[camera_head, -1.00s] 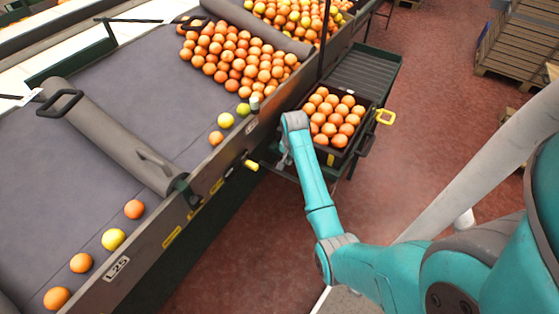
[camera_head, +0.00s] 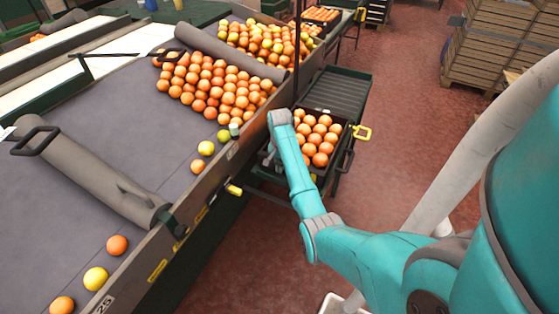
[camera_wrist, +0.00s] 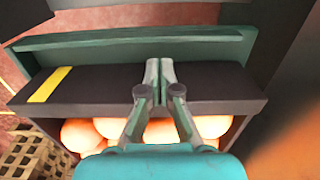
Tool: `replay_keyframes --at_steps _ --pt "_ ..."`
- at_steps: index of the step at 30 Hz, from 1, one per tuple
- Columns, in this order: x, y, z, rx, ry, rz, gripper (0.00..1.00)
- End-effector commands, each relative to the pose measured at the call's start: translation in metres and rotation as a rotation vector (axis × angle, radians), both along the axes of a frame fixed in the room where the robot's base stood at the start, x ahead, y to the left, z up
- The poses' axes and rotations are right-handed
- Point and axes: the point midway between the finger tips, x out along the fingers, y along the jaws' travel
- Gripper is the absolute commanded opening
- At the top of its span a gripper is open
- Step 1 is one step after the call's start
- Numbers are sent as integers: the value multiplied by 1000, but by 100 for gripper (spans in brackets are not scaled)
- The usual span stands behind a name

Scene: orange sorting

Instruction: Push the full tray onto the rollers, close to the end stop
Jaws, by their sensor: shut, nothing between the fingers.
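The full tray (camera_head: 323,171) is dark and heaped with oranges. In the head view it stands on the near part of a narrow green-framed stand, right of the belt. The dark rollers (camera_head: 338,92) lie just beyond it and are bare. My gripper is hidden behind my wrist in the head view. In the wrist view my gripper (camera_wrist: 160,68) is shut and empty, with its fingertips at the tray's dark near wall (camera_wrist: 215,82), which carries a yellow mark. I cannot tell whether they touch it. Oranges show past that wall. I cannot make out the end stop.
A long sorting belt (camera_head: 100,150) with oranges and yellow fruit runs along the left, its side rail (camera_head: 180,225) close to my arm. Wooden crates (camera_head: 500,45) stand at the back right. Red floor is clear between.

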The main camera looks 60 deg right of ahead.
Motion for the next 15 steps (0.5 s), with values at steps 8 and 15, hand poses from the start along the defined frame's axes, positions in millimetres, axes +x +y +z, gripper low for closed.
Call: replay_keyframes --at_steps 8,15 --pt "0 0 -30 0 0 0 0" --pt "0 0 -34 0 0 0 0"
